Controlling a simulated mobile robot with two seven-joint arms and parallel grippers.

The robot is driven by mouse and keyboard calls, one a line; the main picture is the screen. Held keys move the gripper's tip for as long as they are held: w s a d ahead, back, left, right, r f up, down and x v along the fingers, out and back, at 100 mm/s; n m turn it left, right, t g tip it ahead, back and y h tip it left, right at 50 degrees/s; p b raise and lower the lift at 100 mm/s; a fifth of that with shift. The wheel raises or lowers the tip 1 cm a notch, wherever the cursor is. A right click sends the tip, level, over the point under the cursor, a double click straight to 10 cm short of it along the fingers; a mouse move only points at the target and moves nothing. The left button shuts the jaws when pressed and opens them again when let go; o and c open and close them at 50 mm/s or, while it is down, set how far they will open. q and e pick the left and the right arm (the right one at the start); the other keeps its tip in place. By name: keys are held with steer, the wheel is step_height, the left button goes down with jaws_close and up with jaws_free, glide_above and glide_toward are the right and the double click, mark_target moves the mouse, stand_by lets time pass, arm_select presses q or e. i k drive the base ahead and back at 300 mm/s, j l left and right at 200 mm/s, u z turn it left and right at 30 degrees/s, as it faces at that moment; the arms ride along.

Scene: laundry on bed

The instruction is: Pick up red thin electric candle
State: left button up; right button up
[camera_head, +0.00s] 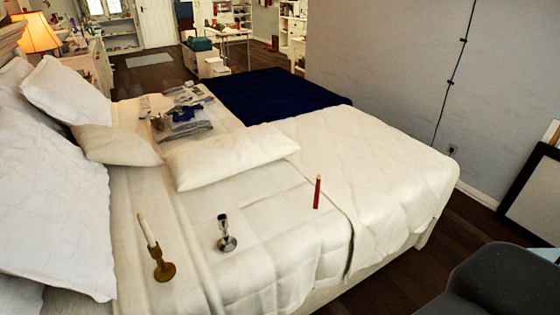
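The red thin electric candle (317,191) stands upright on the white bed (270,200), right of the middle of the head view. It is slim, with a pale tip. A silver candle holder (226,235) stands on the bed to its left and nearer to me. Farther left, a brass-coloured holder (164,267) carries a thin white candle (147,230) that leans a little. Neither of my grippers is in view, and nothing touches the red candle.
A flat white pillow (230,157) lies behind the candles. Folded clothes (182,120) lie farther back, and a dark blue blanket (270,93) covers the bed's far end. Large pillows line the left. A dark grey seat (505,282) stands at the lower right, with bare floor between.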

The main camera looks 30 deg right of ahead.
mark_target(317, 184)
steer(key=z, duration=1.2)
steer(key=i+l+u, duration=0.1)
steer(key=l, duration=0.25)
steer(key=i+l+u, duration=0.1)
steer(key=i+l, duration=0.2)
steer(key=i+l+u, duration=0.1)
steer(key=l, duration=0.4)
steer(key=i+l+u, duration=0.15)
steer(key=l, duration=0.25)
steer(key=i+l+u, duration=0.1)
steer(key=i+l, duration=0.15)
steer(key=l, duration=0.15)
steer(key=i+l+u, duration=0.1)
steer(key=l, duration=0.35)
steer(key=i+l+u, duration=0.1)
steer(key=l, duration=0.35)
steer(key=i+l+u, duration=0.1)
steer(key=l, duration=0.35)
steer(key=i, duration=0.05)
